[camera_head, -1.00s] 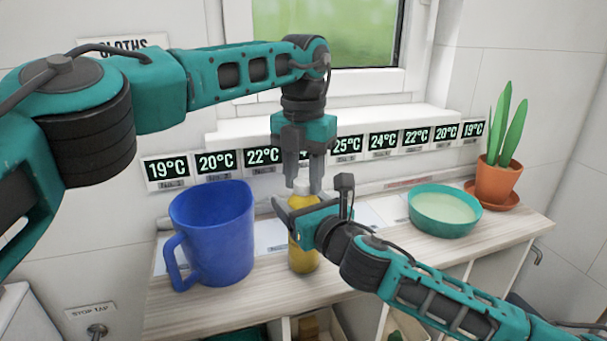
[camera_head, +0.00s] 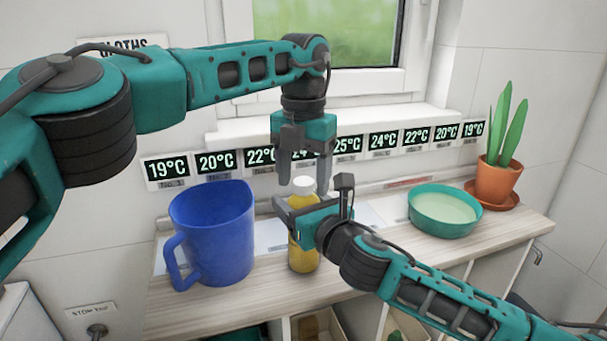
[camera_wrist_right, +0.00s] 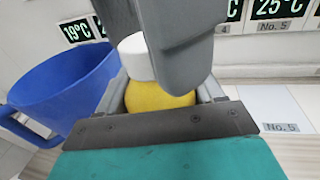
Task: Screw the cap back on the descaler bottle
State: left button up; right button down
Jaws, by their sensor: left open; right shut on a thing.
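The descaler bottle (camera_head: 303,259) is yellow and stands upright on the counter, partly hidden by my right gripper. The white cap (camera_head: 304,185) sits on top of it; how tightly it is seated cannot be told. My right gripper (camera_head: 290,207) is shut around the upper part of the bottle. In the right wrist view the yellow bottle (camera_wrist_right: 160,99) is between its jaws, with the white cap (camera_wrist_right: 136,58) above. My left gripper (camera_head: 304,176) points down over the bottle, open, with its fingers spread on either side of the cap. One finger partly covers the bottle in the wrist view.
A blue jug (camera_head: 215,235) stands close to the left of the bottle. A teal bowl (camera_head: 443,225) and a potted plant (camera_head: 497,180) are to the right. Temperature displays (camera_head: 383,141) line the back wall. The counter's front strip (camera_head: 225,303) is bare.

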pick_arm(q)
notch_tip(320, 180, up, 7)
jog(key=shift+r, duration=0.2)
dwell(0.4)
pick_arm(e)
jog(key=shift+c, duration=0.3)
grip_release()
pick_arm(q)
jog(key=shift+r+p, duration=0.35)
pick_arm(e)
jog(key=v, duration=1.3)
pick_arm(q)
jog(key=shift+f, duration=0.1)
pick_arm(e)
jog(key=shift+f, duration=0.1)
